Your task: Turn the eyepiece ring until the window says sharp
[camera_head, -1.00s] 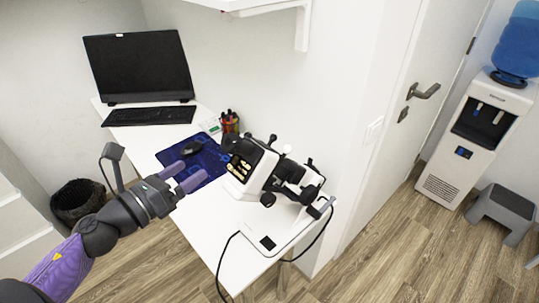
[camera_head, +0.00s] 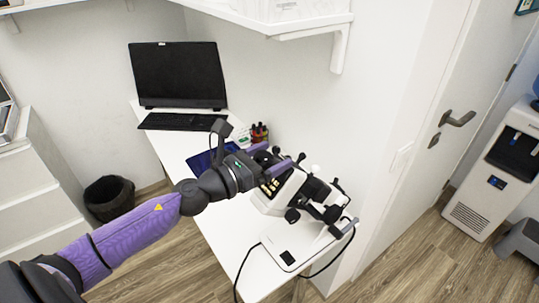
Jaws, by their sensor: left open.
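The white eye-test instrument (camera_head: 292,190) with black knobs and arms stands on the right part of the white desk (camera_head: 214,226). A dark panel with small yellowish marks (camera_head: 270,187) shows on its left side; any words there are too small to read. I cannot tell which black part is the eyepiece ring. My left gripper (camera_head: 268,159) reaches in from the left, with its purple fingers apart at the instrument's upper left side. A dark round part lies near the fingers; I cannot tell whether they touch it. My right gripper is not in view.
A monitor (camera_head: 178,75) and keyboard (camera_head: 182,121) stand at the back of the desk. A pen holder (camera_head: 259,133) is behind the gripper. A blue mouse mat (camera_head: 200,162) is partly hidden by my arm. A white shelf (camera_head: 300,24) hangs above.

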